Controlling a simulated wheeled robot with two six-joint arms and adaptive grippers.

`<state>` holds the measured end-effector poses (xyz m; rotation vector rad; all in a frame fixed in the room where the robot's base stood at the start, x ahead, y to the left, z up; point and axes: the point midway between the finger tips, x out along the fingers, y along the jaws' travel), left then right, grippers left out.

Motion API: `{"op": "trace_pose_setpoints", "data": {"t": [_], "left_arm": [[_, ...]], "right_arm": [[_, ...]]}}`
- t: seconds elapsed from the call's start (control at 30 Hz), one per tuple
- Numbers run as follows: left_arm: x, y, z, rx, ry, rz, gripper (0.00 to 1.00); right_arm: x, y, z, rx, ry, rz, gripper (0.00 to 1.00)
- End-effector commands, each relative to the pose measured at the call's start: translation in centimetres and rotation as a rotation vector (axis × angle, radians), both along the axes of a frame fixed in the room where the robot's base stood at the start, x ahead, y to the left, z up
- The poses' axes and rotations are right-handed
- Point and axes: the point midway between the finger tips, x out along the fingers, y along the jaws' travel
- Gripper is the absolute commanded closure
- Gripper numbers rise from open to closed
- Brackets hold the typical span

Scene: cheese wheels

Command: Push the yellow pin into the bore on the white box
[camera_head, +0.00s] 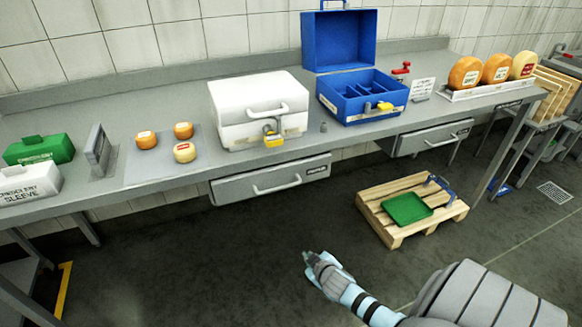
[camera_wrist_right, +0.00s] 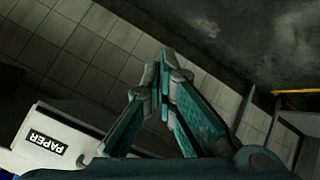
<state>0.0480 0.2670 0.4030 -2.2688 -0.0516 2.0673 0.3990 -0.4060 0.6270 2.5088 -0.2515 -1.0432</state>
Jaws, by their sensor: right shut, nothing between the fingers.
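The white box (camera_head: 258,108) stands shut on the grey table, with a pale handle on its lid. A small yellow part (camera_head: 273,139) with a grey piece above it sits at its front; I cannot make out a separate pin or the bore. Another yellow part (camera_head: 385,106) sits at the front of the open blue box (camera_head: 362,98). My right gripper (camera_head: 306,255) is below and in front of the table, over the floor, well apart from the white box. It is shut and empty; its fingertips meet in the right wrist view (camera_wrist_right: 163,68). My left gripper is not in view.
Drawers (camera_head: 270,184) hang under the table edge. A pallet (camera_head: 436,224) with a green tray (camera_head: 407,208) lies on the floor. Several cheese wheels (camera_head: 183,131) sit on the table. A box labelled PAPER (camera_wrist_right: 60,140) shows in the wrist view.

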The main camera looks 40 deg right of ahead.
Motion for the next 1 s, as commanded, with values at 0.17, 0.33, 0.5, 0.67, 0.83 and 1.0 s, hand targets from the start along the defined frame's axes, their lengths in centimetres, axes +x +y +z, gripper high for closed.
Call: {"op": "trace_pose_setpoints", "data": {"t": [0.17,0.33,0.5,0.67,0.83,1.0], "left_arm": [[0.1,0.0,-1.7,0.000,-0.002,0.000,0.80],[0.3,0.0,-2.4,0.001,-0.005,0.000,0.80],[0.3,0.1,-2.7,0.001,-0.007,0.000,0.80],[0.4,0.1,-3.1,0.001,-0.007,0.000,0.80],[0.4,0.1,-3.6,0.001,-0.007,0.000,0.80],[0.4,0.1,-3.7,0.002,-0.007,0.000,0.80]], "right_arm": [[8.1,-1.2,15.6,-0.156,-0.326,0.051,1.00],[9.9,-0.1,26.9,-0.247,-0.553,0.079,1.00],[10.2,0.6,30.9,-0.272,-0.635,0.088,1.00],[12.1,-0.1,31.0,-0.272,-0.636,0.087,1.00],[14.5,-1.0,30.9,-0.271,-0.635,0.086,1.00],[15.5,-1.3,31.0,-0.272,-0.635,0.088,1.00]]}}
